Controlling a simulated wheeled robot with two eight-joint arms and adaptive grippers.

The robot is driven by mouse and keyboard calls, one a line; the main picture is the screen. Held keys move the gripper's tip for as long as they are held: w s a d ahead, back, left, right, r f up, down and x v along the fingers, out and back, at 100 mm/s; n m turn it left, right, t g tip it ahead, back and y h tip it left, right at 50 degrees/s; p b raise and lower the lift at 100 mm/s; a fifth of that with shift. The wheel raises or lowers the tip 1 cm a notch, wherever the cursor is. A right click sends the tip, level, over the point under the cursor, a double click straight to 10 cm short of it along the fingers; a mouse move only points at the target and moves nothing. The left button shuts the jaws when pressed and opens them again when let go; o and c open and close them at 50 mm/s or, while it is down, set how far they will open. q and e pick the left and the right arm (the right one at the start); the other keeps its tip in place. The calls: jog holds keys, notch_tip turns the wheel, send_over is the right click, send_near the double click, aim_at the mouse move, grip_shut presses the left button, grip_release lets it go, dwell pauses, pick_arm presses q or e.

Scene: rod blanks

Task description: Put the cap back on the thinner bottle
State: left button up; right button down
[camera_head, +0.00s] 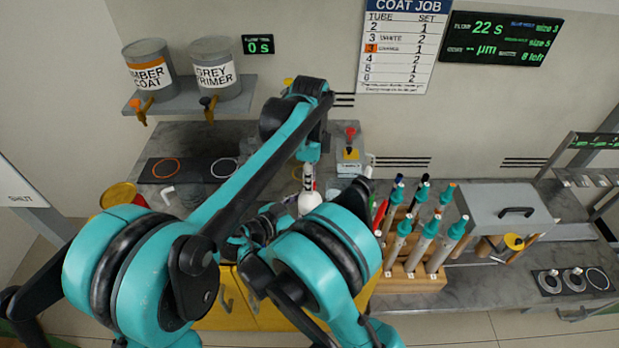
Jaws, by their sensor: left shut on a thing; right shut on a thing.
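A white rounded bottle-like thing (309,203) shows in the middle of the head view, partly hidden behind my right arm. I cannot tell if it is the thinner bottle. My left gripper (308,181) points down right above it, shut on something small. I cannot make out whether that is the cap, or whether it touches the white thing. My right gripper (283,217) is beside the white thing, low and to its left, mostly hidden by my own arms. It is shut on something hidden. No second bottle can be clearly made out.
A wooden rack (398,268) of several teal-topped tubes stands close on the right. A grey box (505,208) with a handle is beyond it. Two paint tanks, one amber (150,68) and one grey (216,70), stand on a wall shelf. A yellow container (118,195) is at the left.

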pick_arm(q)
jog(key=m, duration=1.3)
jog(key=shift+m, duration=0.4)
jog(key=m, duration=0.4)
jog(key=o, duration=0.7)
jog(key=shift+r, duration=0.1)
